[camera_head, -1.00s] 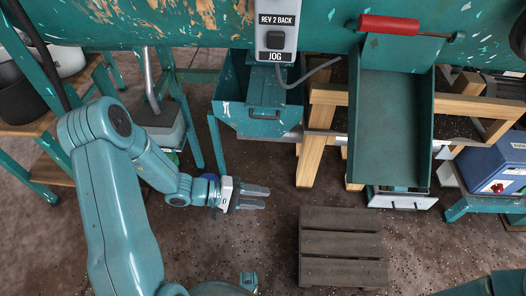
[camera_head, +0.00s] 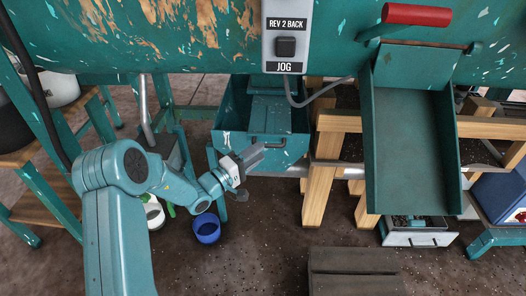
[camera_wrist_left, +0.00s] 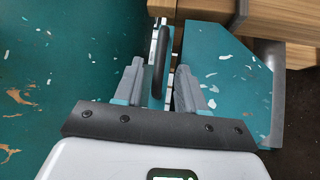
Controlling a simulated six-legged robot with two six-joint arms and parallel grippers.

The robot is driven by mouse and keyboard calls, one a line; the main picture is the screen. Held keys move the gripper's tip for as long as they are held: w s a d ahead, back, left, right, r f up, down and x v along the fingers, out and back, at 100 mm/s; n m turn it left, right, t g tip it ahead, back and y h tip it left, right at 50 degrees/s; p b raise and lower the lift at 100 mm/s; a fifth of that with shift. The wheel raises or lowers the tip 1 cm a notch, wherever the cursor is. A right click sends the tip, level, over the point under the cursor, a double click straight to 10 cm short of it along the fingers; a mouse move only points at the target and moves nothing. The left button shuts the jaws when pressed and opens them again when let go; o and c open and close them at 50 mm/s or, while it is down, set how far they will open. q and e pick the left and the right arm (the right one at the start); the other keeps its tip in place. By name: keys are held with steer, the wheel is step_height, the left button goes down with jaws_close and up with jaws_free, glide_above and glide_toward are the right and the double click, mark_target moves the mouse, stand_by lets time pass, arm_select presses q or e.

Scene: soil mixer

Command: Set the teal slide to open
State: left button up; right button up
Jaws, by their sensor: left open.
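The teal slide (camera_head: 270,112) is a chipped teal plate in the teal box below the drum. A dark bar handle (camera_head: 268,143) is at its front; how far it is pulled out is hard to tell. My left gripper (camera_head: 256,154) is open just in front of the handle, near its left end. In the left wrist view the dark handle (camera_wrist_left: 160,62) stands upright between and slightly beyond the spread fingertips of my left gripper (camera_wrist_left: 160,80). The fingers do not visibly squeeze it. My right gripper is not in view.
A grey JOG switch box (camera_head: 286,45) with its cable hangs above the slide. A teal chute (camera_head: 412,140) with a red handle (camera_head: 416,14) is to the right, beside wooden beams (camera_head: 318,195). A blue cup (camera_head: 207,229) and a dark slatted step (camera_head: 352,272) are below.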

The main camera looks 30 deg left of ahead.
arm_select(q)
steer(key=shift+x, duration=1.75)
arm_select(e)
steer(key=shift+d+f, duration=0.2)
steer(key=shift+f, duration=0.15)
arm_select(q)
steer(key=shift+a, duration=0.1)
